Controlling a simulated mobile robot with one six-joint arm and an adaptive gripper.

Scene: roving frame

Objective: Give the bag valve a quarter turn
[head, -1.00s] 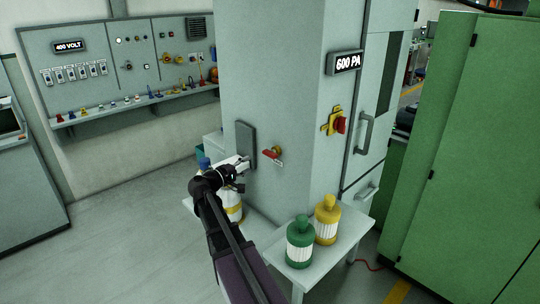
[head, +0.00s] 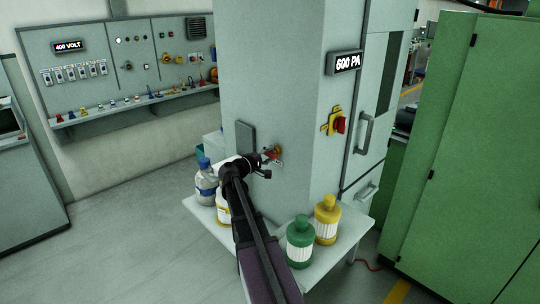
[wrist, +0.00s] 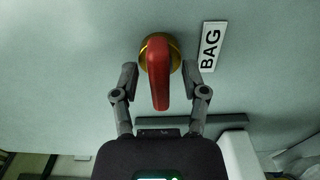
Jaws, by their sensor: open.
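The bag valve has a red lever handle on a round brass base. In the wrist view the red handle (wrist: 159,80) points from the brass base (wrist: 160,44) down toward my gripper. A white label reading BAG (wrist: 209,47) is beside it on the right. My gripper (wrist: 160,78) is open, with one finger on each side of the handle and a visible gap to both. In the head view my gripper (head: 266,164) is at the cabinet face by the valve (head: 272,153), which it partly hides.
A dark grey plate (head: 245,138) is on the cabinet left of the valve. Below, a white table (head: 270,252) holds a green bottle (head: 300,243), a yellow bottle (head: 326,221) and a blue-capped bottle (head: 205,184). A red-and-yellow switch (head: 335,122) is on the adjoining face.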

